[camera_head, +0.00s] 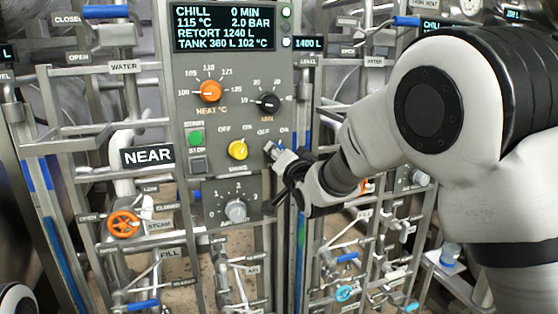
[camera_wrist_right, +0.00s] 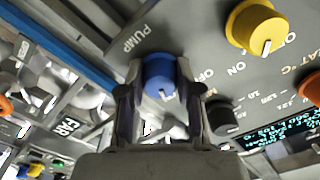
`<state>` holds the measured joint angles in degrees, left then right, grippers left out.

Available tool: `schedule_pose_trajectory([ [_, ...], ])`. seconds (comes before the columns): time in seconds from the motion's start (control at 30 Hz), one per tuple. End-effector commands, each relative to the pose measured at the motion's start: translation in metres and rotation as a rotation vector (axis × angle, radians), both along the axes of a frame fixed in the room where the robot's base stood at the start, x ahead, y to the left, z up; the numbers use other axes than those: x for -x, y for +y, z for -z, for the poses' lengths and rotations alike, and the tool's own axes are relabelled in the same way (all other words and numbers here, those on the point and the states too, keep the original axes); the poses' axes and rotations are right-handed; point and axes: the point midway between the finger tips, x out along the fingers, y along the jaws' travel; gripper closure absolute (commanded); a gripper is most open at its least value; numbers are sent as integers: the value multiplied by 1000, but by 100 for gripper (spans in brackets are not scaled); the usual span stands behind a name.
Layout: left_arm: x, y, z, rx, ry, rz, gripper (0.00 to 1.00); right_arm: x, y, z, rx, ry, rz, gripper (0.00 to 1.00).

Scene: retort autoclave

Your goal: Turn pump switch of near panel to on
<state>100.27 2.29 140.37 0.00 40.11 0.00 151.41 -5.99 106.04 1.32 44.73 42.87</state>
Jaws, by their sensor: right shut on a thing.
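The near panel (camera_head: 215,75) is the grey panel beside the NEAR sign (camera_head: 147,156). Its pump switch is a blue knob (camera_wrist_right: 158,72) next to the PUMP label in the right wrist view. My right gripper (camera_head: 279,156) is at the panel's lower right edge. In the right wrist view my right gripper (camera_wrist_right: 160,100) has one finger on each side of the blue knob and is shut on it. A white mark on the knob points toward the bottom of that view. An OFF label shows right of the knob; the knob's ON label is hidden there. My left gripper is out of view.
Left of the pump switch is the yellow main switch (camera_head: 238,149). The orange heat knob (camera_head: 210,91) and a black knob (camera_head: 268,103) are above. A numbered dial (camera_head: 235,210) is below. Pipes and valves, with an orange handwheel (camera_head: 123,223), surround the panel.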

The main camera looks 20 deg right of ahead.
Motion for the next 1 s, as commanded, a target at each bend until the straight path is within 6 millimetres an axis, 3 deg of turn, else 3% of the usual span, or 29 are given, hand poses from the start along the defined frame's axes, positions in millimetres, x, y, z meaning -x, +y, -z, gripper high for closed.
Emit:
schedule_pose_trajectory([
  [0.3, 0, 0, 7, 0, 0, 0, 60, 0, 0, 2, -112, 8, 0, 100],
  [0.77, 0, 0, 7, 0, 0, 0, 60, 0, 0, 2, -128, 9, 0, 100],
  [0.8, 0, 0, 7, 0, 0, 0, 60, 0, 0, 2, -128, 9, 0, 59],
  [0.83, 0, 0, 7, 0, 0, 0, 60, 0, 0, 2, -128, 9, 0, 48],
  [0.87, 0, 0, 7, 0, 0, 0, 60, 0, 0, 2, -128, 9, 0, 41],
  [1.0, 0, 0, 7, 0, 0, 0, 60, 0, 0, 1, -128, 7, 0, 41],
])
